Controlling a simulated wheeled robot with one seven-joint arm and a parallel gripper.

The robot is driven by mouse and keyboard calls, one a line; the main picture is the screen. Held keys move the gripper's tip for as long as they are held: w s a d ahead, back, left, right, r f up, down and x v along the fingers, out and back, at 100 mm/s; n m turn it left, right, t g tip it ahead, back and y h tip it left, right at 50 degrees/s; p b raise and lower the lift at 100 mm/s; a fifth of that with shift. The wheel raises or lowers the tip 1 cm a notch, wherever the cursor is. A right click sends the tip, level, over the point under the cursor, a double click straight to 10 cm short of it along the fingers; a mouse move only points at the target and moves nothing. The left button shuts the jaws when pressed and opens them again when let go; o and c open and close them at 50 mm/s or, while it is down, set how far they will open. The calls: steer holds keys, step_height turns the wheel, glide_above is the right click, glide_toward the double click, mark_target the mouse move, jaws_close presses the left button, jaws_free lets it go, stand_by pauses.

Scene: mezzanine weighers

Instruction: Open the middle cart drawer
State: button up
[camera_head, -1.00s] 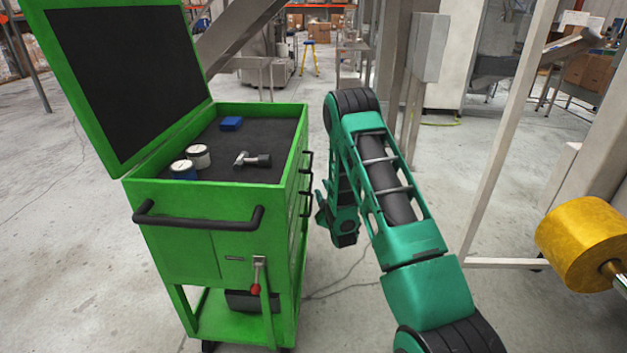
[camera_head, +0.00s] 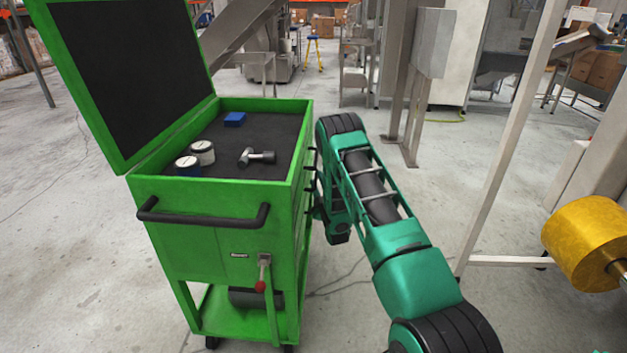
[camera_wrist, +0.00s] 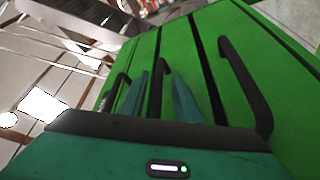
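The green cart (camera_head: 190,240) stands left of centre in the head view with its lid up. Its drawer side faces right, edge-on, with black handles along it. In the wrist view the drawer fronts fill the right side, split by dark gaps. The middle drawer (camera_wrist: 176,48) has a black bar handle (camera_wrist: 157,92), with one handle on either side of it. My gripper (camera_wrist: 160,74) is open, its two teal fingers on either side of the middle handle. I cannot tell whether they touch it. In the head view my gripper (camera_head: 319,212) is beside the drawer side, partly hidden. The drawers look shut.
A black push bar (camera_head: 205,217) crosses the near end. A yellow roll (camera_head: 585,243) and a pale post (camera_head: 510,140) stand to the right.

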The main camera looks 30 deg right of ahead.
steer(key=shift+x, duration=1.45)
jaws_close()
steer(key=shift+a, duration=0.1)
